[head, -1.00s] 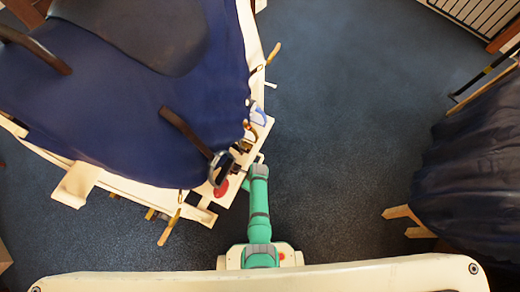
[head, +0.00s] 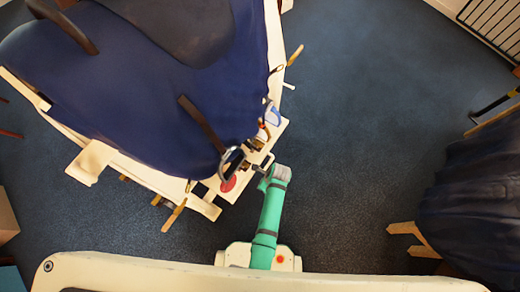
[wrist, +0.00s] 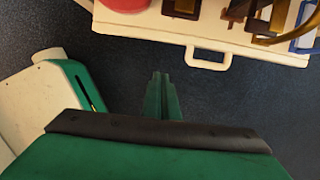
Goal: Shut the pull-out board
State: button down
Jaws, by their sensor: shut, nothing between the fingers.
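The pull-out board (head: 282,129) is a cream board sticking out beyond the blue-draped bench edge, near the middle of the head view. In the wrist view its front edge (wrist: 235,46) crosses the top, with a cream loop handle (wrist: 208,66) on it. A red round thing (head: 228,184) and several small tools stand on the board. My gripper (wrist: 161,78) is shut and empty. In the wrist view its fingertips lie below and left of the handle, with dark floor showing between them. In the head view my arm hides most of the gripper.
A large dark-blue covered form (head: 190,70) with hanging straps fills the upper left. A wooden mallet-like handle (head: 174,214) sticks out below the bench. A dark draped stand (head: 480,200) is at the right. The floor (head: 350,120) between them is clear.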

jog(key=s+a, duration=0.3)
jog(key=s, duration=0.4)
jog(key=w+a+f, duration=0.3)
jog(key=a+f, duration=0.3)
jog(key=f, duration=0.3)
jog(key=shift+w+f, duration=0.25)
jog(key=shift+w, duration=0.1)
